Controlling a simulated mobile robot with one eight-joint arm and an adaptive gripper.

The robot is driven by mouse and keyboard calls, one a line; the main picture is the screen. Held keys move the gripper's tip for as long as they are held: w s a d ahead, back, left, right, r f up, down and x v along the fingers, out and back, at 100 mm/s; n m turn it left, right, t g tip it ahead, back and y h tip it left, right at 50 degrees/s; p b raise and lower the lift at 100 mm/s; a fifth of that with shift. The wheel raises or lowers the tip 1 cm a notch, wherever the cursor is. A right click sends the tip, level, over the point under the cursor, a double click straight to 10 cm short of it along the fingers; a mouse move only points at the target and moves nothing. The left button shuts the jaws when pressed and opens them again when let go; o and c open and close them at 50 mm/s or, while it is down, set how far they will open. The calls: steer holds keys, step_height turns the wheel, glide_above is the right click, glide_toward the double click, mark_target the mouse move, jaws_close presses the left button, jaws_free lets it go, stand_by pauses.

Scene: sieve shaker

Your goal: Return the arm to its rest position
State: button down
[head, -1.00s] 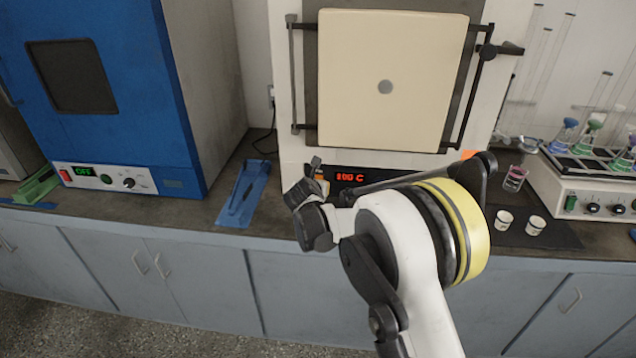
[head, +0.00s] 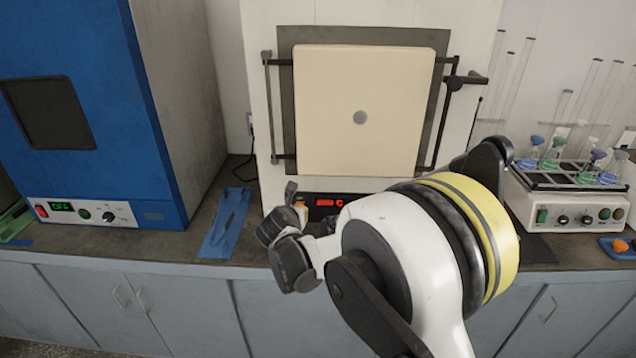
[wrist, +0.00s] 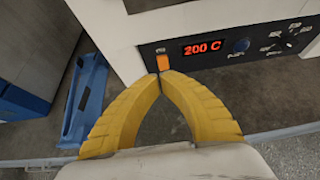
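My arm rises from the lower edge of the head view, its wrist joints (head: 285,250) in front of the furnace's lower panel. In the wrist view my gripper's (wrist: 160,76) two yellow fingers meet at their tips with nothing held between them. The tips lie in front of the furnace panel, by its orange switch (wrist: 163,62); whether they touch it cannot be told. The panel's red display (wrist: 202,48) reads 200 C. The cream furnace door (head: 362,110) looks closed.
A blue oven (head: 75,100) stands at the left. A blue tray (head: 225,222) lies on the counter between oven and furnace. At the right are a shaker (head: 570,215) with flasks and tall glass tubes. Cabinets (head: 150,305) run below the counter.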

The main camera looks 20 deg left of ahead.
steer(key=s+d+r+m+g+h, duration=0.1)
steer(key=s+d+r+m, duration=0.2)
steer(key=d+r+m, duration=0.5)
steer(key=s+d+r+m+g+h, duration=0.1)
steer(key=s+d+m, duration=0.3)
steer(key=d, duration=0.8)
steer(key=s+d+r+m+h, duration=0.1)
steer(key=s+d+r+m, duration=0.1)
steer(key=d+r+m, duration=0.6)
steer(key=s+d+f+m+g, duration=0.1)
steer(key=s+d+f+m, duration=0.2)
steer(key=s+d+m, duration=0.6)
steer(key=s+d+f+m+g, duration=0.1)
steer(key=s+d+f+m, duration=0.2)
steer(key=s+d+m, duration=0.5)
steer(key=s+m, duration=0.1)
steer(key=s, duration=0.5)
steer(key=shift+s+d+f+m+g, duration=0.3)
steer(key=shift+d+f, duration=0.05)
steer(key=shift+d, duration=0.05)
